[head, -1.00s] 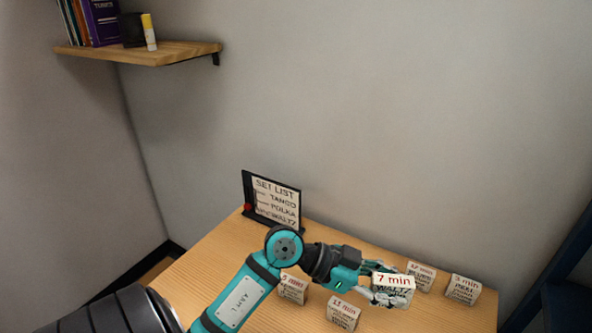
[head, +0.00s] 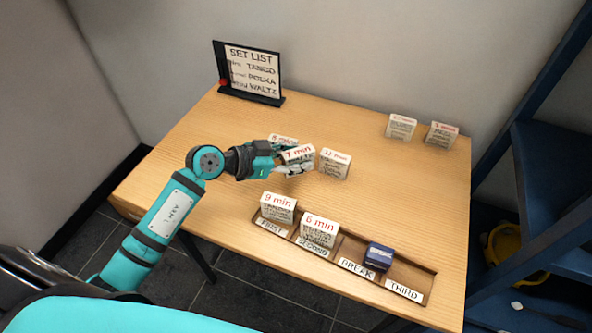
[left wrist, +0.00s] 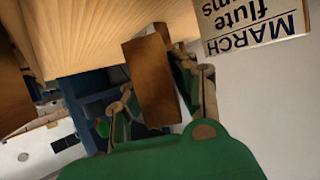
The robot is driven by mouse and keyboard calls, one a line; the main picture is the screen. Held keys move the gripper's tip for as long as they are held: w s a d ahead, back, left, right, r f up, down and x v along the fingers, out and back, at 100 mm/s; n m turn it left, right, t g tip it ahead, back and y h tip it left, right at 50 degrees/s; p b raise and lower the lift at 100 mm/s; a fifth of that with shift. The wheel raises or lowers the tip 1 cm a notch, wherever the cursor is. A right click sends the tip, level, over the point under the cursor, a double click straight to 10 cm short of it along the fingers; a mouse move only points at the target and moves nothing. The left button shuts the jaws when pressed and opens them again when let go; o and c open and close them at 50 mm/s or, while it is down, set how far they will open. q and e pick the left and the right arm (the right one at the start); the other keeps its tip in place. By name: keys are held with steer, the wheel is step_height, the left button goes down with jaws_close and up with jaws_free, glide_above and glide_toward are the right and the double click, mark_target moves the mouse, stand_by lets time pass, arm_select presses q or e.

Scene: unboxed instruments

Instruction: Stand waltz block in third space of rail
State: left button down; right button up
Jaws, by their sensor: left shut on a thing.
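My left gripper (head: 297,170) is shut on the waltz block (head: 298,153), a pale block with "7 min" in red on top. It holds the block over the middle of the table. In the left wrist view the held block (left wrist: 150,80) shows a brown face between the fingers. The dark-edged wooden rail (head: 345,262) lies along the table's front. First holds a "9 min" block (head: 278,207), second a "6 min" block (head: 319,231), and break a dark blue box (head: 378,257). The third space (head: 412,276) is empty. My right gripper is out of view.
Loose blocks stand close on either side of the held one: one behind left (head: 283,139), one to the right (head: 335,164). Two more (head: 401,126) (head: 441,134) stand at the back right. The set list stand (head: 250,72) is at the back left. Blue shelving (head: 560,190) borders the right.

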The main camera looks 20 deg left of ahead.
arm_select(q)
steer(key=shift+f+b, duration=0.5)
steer(key=shift+f, duration=1.35)
steer(key=shift+f, duration=0.1)
steer(key=c, duration=1)
jaws_free()
steer(key=shift+c, duration=0.2)
